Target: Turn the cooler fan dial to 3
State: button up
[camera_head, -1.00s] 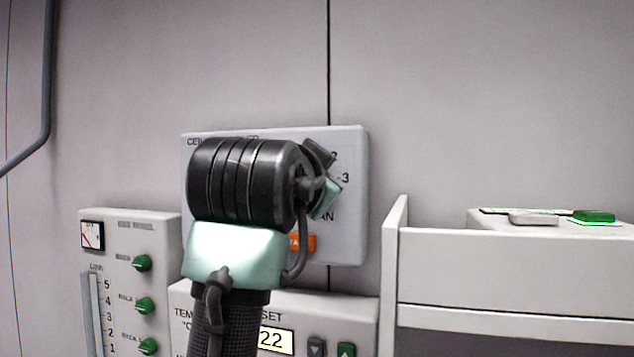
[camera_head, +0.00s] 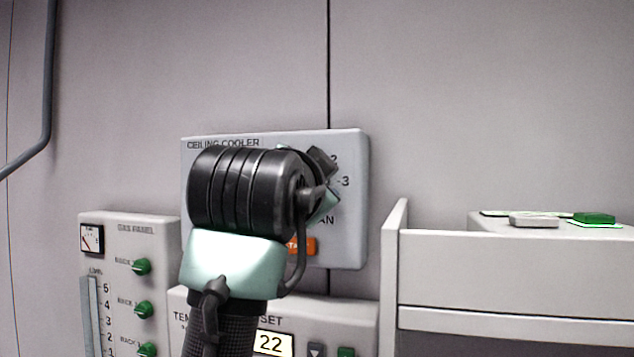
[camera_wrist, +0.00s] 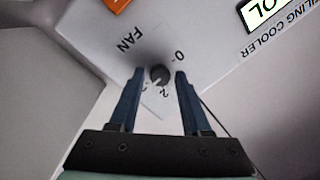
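The ceiling cooler panel (camera_head: 350,235) is a grey box on the wall. It also shows in the wrist view (camera_wrist: 95,45), where its fan dial (camera_wrist: 160,75) is a small dark round knob. The numbers 0 and 2 show beside the knob; the 3 is partly hidden by a finger there, but shows in the head view. I cannot tell surely where the dial points. My gripper (camera_wrist: 160,76) is open, its two blue fingers on either side of the dial with small gaps. In the head view my wrist hides the dial.
A gas panel (camera_head: 165,270) with green knobs stands at left. A temperature set panel (camera_head: 300,312) reading 22 is just below. A pale shelf unit (camera_head: 500,265) stands at right. An orange button (camera_head: 303,246) is low on the cooler panel.

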jog(key=shift+o, duration=0.7)
jog(key=s+a+b, duration=0.2)
jog(key=s+b, duration=0.3)
jog(key=s, duration=0.7)
jog(key=shift+s+a, duration=0.25)
jog(key=shift+s, duration=0.1)
